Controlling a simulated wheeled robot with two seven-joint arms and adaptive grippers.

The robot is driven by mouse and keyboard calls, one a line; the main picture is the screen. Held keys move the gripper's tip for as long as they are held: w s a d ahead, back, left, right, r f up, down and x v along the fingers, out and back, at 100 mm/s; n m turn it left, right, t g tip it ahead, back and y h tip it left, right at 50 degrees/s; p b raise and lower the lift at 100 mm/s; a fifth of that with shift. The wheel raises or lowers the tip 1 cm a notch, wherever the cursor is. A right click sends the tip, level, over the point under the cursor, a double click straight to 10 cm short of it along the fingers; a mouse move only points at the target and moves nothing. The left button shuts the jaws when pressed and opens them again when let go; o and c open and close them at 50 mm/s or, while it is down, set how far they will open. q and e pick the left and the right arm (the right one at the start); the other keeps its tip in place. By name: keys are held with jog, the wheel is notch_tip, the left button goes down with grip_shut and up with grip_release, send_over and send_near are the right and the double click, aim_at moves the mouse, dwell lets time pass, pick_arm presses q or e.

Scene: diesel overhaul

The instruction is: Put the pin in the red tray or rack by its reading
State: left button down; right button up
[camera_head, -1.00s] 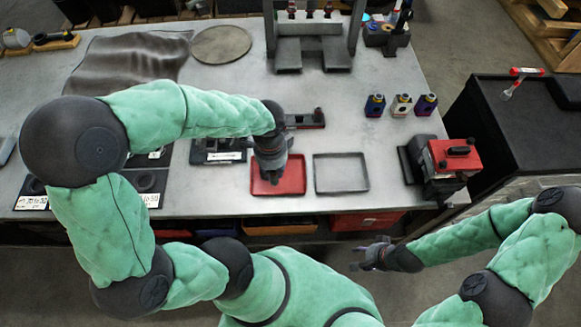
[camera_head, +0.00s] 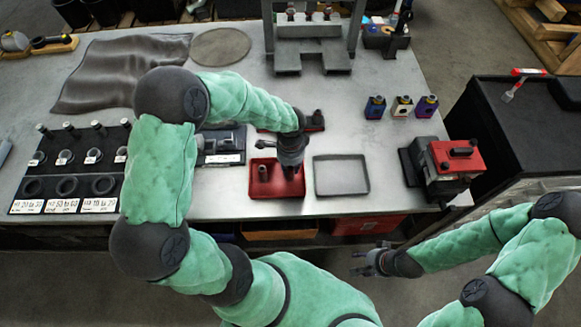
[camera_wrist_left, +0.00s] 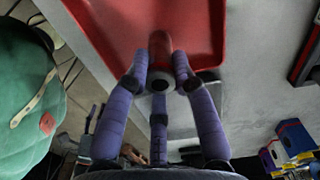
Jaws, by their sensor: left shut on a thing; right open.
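My left gripper (camera_head: 290,172) is over the right part of the red tray (camera_head: 257,191). In the left wrist view its fingers (camera_wrist_left: 163,88) are shut on a hollow cylindrical pin (camera_wrist_left: 160,47), whose bored end faces the camera. Another short dark pin (camera_head: 263,173) stands in the tray, just left of the gripper. The black rack (camera_head: 75,171) at the left has several upright pegs, rings and white labels, too small to read surely. A black device (camera_head: 222,141) with a white display stands behind the tray. My right gripper (camera_head: 372,262) is open and empty, in front of the bench.
An empty grey tray (camera_head: 341,192) lies right of the red one. A red-and-black machine (camera_head: 441,168) stands at the bench's right end. Several small coloured blocks (camera_head: 402,107) stand behind it. The central bench top is fairly clear.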

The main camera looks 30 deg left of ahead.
pick_arm(q)
jog(key=shift+f, duration=0.25)
jog(key=shift+f, duration=0.1)
jog(key=c, duration=1)
grip_release()
jog(key=shift+c, duration=0.2)
jog(key=shift+r, duration=0.6)
notch_tip(320, 180, up, 11)
jog(key=p, duration=0.2)
jog(key=shift+r, duration=0.15)
